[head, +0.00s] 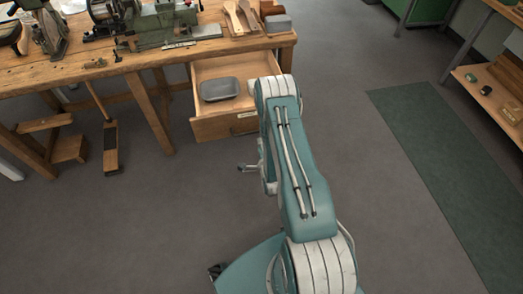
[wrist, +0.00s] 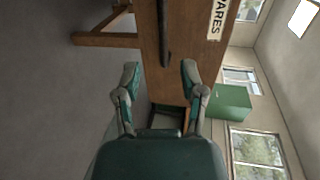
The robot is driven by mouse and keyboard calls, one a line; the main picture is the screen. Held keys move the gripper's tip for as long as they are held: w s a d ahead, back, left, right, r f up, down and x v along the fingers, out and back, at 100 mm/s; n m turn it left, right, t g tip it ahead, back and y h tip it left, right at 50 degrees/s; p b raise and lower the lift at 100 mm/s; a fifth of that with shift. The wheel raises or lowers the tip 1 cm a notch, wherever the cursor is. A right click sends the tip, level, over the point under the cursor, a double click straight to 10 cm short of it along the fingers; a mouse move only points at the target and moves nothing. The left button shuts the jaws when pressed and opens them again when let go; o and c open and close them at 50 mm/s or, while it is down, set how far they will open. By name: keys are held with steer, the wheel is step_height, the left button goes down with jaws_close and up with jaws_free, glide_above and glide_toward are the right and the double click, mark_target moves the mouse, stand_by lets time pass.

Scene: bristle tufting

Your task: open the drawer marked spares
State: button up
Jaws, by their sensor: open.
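The drawer (head: 215,128) under the workbench stands pulled out, with its inside in view. In the wrist view, its wooden front (wrist: 196,55) is turned sideways and bears a label (wrist: 217,18) that reads "PARES", its first letter cut off. A dark bar handle (wrist: 164,30) runs along the front. My gripper (wrist: 160,68) is open and empty, with the handle in line between its fingertips. It seems apart from the handle. In the head view, my gripper (head: 248,168) shows partly beside my arm, in front of and below the drawer front.
A grey tray (head: 220,89) lies in the drawer. The wooden workbench (head: 150,55) carries a green machine (head: 160,25), wooden paddles (head: 240,18) and a grey box (head: 278,24). A wooden stand (head: 110,148) is at the left. The floor before the drawer is clear. A green mat (head: 440,150) lies right.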

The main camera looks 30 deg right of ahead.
steer(key=v, duration=0.2)
steer(key=shift+s+a+r, duration=0.1)
steer(key=shift+s+a, duration=0.05)
steer(key=shift+s, duration=0.15)
steer(key=w+a+r+n+g+y, duration=0.15)
steer(key=w+r+n, duration=0.5)
steer(key=r, duration=0.65)
steer(key=a+r+n+g+y, duration=0.1)
steer(key=a+r+n+g, duration=0.3)
steer(key=r, duration=1.1)
steer(key=s+a+r+n+g, duration=0.1)
steer(key=s+a+r+n, duration=0.45)
steer(key=s+r, duration=0.65)
steer(key=s+a+r+n+g+y, duration=0.1)
steer(key=s+a+r+n, duration=0.1)
steer(key=s, duration=0.6)
steer(key=s+a+r+n+g, duration=0.2)
steer(key=s+n, duration=0.1)
steer(key=s, duration=0.6)
steer(key=shift+a+r+y, duration=0.25)
steer(key=shift+r+y, duration=0.1)
